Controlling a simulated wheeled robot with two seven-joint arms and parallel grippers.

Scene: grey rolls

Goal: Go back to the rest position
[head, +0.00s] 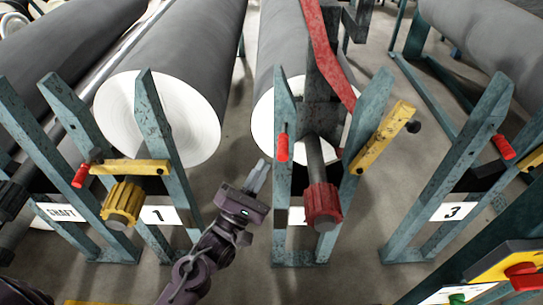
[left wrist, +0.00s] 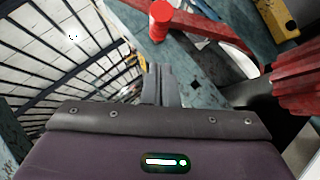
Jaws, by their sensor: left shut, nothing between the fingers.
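My left gripper (head: 257,176) is shut and empty in the head view. It stands in the gap between the stand with the "1" plate (head: 159,215) and the middle stand (head: 284,150). Its closed fingers also show in the left wrist view (left wrist: 159,85), with a red handle (left wrist: 160,20) beyond them. In the head view a red handle (head: 283,147) hangs on the middle stand, a little right of and above my fingertips. I cannot tell whether the fingers touch the stand. My right gripper is not in view.
Large grey rolls (head: 180,70) lie behind the teal stands. A red knob (head: 321,205) and a yellow knob (head: 124,203) stick out forward. A yellow latch bar (head: 383,137) slants off the middle stand. A stand with a "3" plate (head: 453,211) is at right. Bare floor (head: 355,240) lies between stands.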

